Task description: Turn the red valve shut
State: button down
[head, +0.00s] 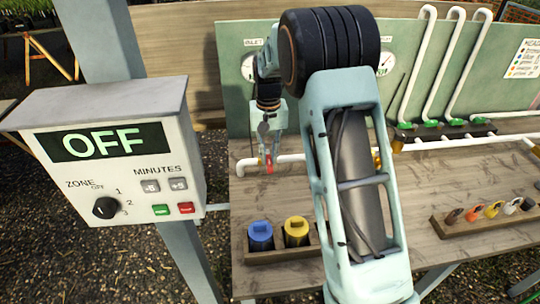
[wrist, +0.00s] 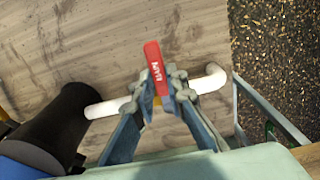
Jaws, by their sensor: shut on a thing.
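The red valve handle (wrist: 155,66) is a short lever with light lettering, set on a white pipe (wrist: 108,108). In the wrist view it lies about crosswise to the pipe. My gripper (wrist: 164,84) has a fingertip on each side of the handle and is shut on it. The handle's free end sticks out past the fingertips; the valve body below is mostly hidden by the fingers. In the head view, my gripper (head: 266,150) reaches down to the red handle (head: 268,166) near the pipe's left end.
A control box (head: 110,155) reading OFF stands at left. A blue-capped canister (head: 260,236) and a yellow-capped one (head: 296,231) sit in a wooden holder in front. A rack (head: 490,222) of coloured tags is at right. My arm hides the bench's middle.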

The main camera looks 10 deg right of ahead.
aim_at(268, 159)
dwell(0.3)
jog(key=c, duration=1.9)
grip_release()
jog(key=shift+c, duration=0.2)
notch_tip(268, 159, up, 12)
jog(key=shift+r, duration=0.1)
